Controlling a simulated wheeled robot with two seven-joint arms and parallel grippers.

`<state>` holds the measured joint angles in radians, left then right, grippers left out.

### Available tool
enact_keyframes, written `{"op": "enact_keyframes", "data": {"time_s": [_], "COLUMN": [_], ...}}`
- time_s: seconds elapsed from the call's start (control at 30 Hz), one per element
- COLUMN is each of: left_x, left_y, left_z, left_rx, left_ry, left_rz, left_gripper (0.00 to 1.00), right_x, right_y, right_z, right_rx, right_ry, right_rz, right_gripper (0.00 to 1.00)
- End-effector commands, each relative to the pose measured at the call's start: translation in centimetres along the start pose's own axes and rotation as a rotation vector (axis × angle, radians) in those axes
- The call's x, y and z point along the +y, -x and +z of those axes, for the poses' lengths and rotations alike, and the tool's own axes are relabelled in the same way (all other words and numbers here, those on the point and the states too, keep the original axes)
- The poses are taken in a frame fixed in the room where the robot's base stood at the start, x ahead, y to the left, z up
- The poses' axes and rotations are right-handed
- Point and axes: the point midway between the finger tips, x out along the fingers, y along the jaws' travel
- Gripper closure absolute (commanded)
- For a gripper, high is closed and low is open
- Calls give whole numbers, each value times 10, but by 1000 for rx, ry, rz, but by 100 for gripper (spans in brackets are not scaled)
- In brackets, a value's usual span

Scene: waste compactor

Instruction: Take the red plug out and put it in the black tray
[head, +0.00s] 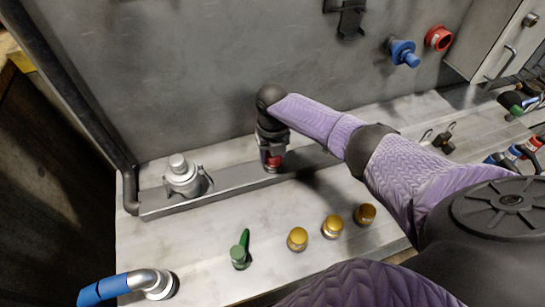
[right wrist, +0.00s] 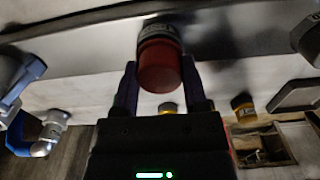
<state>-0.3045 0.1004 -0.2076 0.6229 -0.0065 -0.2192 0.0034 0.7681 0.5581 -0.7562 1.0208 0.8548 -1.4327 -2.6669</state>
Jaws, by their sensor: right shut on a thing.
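The red plug (head: 272,161) is at the grey metal rail (head: 225,184), under my right wrist in the head view. My right gripper (head: 271,154) is shut on it. In the right wrist view the red plug (right wrist: 160,65) has a dark, marked collar and sits between the two fingers of my right gripper (right wrist: 161,82). I cannot tell whether the plug is still seated at the rail or clear of it. I cannot make out the black tray for certain. My left gripper is not in view.
A grey fitting (head: 182,178) stands on the rail at left. A green-handled valve (head: 240,253) and brass knobs (head: 333,227) stand on the worktop in front. A blue-handled pipe (head: 125,285) is at front left. Blue (head: 403,53) and red (head: 439,38) wall connectors are at upper right.

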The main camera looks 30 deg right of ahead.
Motion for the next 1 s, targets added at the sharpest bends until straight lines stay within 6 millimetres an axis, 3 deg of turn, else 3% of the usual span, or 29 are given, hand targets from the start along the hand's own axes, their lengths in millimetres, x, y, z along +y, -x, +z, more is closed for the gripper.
{"op": "enact_keyframes", "data": {"time_s": [0.2, 0.43, 0.47, 0.63, 0.8, 0.87, 1.0], "left_x": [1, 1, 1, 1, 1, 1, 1], "left_y": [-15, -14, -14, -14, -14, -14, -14], "left_z": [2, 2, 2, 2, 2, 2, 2], "left_rx": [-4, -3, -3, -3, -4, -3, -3], "left_ry": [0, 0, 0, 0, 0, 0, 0], "left_rz": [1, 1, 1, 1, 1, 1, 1], "left_gripper": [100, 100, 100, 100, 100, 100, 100], "right_x": [0, 0, 0, 0, 0, 0, 0], "right_y": [-2, 0, 0, 0, 0, 0, 0], "right_z": [0, 0, 0, 0, 0, 0, 0], "right_rx": [-2, -1, -1, -1, 0, 0, 0], "right_ry": [358, 395, 395, 393, 393, 392, 392], "right_rz": [-2, 0, 0, 0, 0, 0, 0], "right_gripper": [100, 100, 42, 6, 3, 9, 9]}}
